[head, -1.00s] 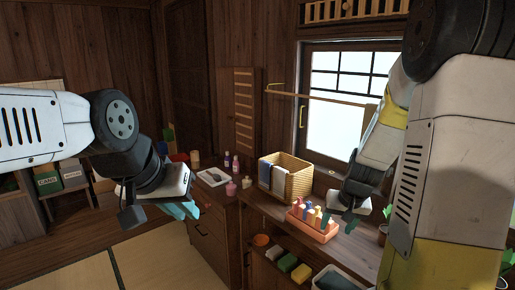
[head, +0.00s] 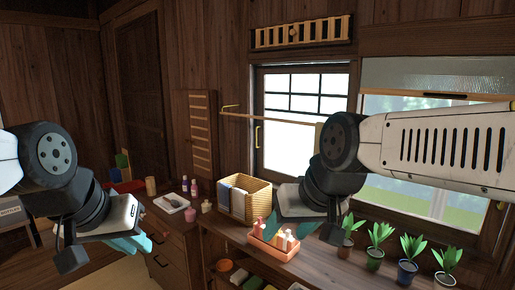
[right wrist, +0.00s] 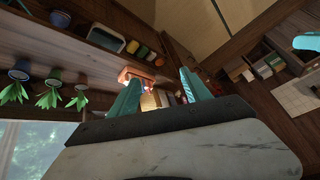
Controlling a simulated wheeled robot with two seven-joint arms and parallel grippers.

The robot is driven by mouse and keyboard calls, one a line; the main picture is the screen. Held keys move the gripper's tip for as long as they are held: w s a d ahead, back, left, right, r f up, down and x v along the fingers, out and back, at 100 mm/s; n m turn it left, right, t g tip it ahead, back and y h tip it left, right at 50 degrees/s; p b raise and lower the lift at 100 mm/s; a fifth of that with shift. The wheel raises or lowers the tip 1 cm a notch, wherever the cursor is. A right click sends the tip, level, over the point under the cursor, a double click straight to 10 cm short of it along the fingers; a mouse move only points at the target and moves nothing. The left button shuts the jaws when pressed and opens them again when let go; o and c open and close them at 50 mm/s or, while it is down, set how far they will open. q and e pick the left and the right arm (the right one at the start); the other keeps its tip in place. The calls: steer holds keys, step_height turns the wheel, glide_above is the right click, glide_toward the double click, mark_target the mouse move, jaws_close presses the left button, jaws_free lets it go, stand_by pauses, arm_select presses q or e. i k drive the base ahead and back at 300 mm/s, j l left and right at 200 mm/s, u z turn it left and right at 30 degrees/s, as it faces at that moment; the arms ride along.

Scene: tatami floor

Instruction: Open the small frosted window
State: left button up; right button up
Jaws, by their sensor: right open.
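A small window (head: 290,115) with white, opaque-looking panes and dark bars stands on the back wall in the head view. A yellow handle (head: 257,137) is on its left frame, and its sash looks closed. My right gripper (head: 290,226) is in front of and below this window, above the counter, apart from the handle. Its teal fingers are spread and empty, as the right wrist view shows (right wrist: 158,92). My left gripper (head: 132,243) is at the lower left, far from the window; its finger gap is not clear. My right arm hides the window's lower right corner.
A wooden rod (head: 265,118) juts across the window near the handle. On the counter stand a wicker basket (head: 262,204), an orange tray (head: 262,246) of bottles and several potted plants (head: 408,268). A larger window (head: 430,205) is at right.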

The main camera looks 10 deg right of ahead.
mark_target(311, 92)
steer(key=i+l, duration=0.1)
steer(key=i, duration=1.05)
steer(key=l+u, duration=0.05)
